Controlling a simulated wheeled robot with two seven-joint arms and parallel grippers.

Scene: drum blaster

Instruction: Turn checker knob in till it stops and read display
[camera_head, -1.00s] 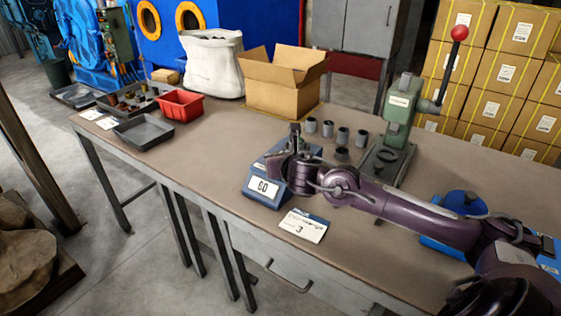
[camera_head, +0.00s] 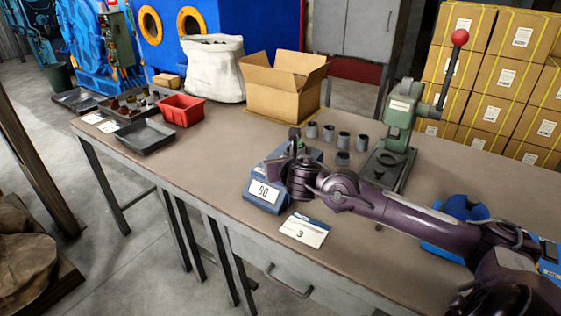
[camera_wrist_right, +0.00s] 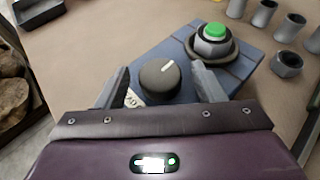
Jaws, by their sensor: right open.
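The checker is a blue box (camera_head: 262,203) on the bench, with a front display (camera_head: 265,191) that appears to read 0.0. In the right wrist view its dark round knob (camera_wrist_right: 161,78) has a white pointer line aimed to the upper right. My right gripper (camera_wrist_right: 162,84) is open, with one finger on each side of the knob; I cannot tell whether they touch it. Behind the knob, a green-topped part (camera_wrist_right: 214,34) sits in a round seat on the checker. In the head view my right arm hides the knob. My left gripper is not in view.
Several grey cylinders (camera_head: 343,139) stand behind the checker. A green lever press (camera_head: 396,125) is to the right. A card marked 3 (camera_head: 304,230) lies in front. An open carton (camera_head: 284,88), red bin (camera_head: 181,109) and black tray (camera_head: 146,136) stand farther left.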

